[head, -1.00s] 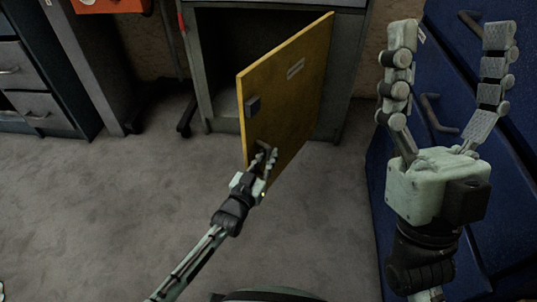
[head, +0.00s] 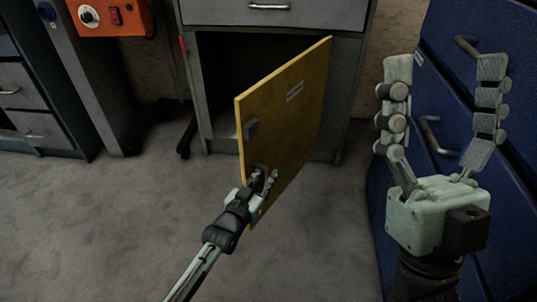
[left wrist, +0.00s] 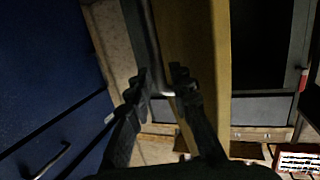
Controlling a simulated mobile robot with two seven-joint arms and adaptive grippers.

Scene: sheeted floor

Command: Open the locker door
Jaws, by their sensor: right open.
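The yellow locker door (head: 290,115) stands well open in the head view, swung out from the dark locker interior (head: 225,70), hinged on its right side. My left gripper (head: 266,176) is at the door's handle, low on the outer face. In the left wrist view the door (left wrist: 202,40) is seen nearly edge-on, and the grey handle bar (left wrist: 151,45) runs between the fingers (left wrist: 163,80). Whether they press on it is unclear. My right gripper (head: 442,75) is raised, open and empty, at the right.
Blue drawers (head: 450,60) with bar handles stand close behind my right gripper. A grey drawer (head: 270,14) is above the locker opening. Grey drawers (head: 30,125) and an orange box (head: 110,18) are at the left. The carpet (head: 110,220) at front left is clear.

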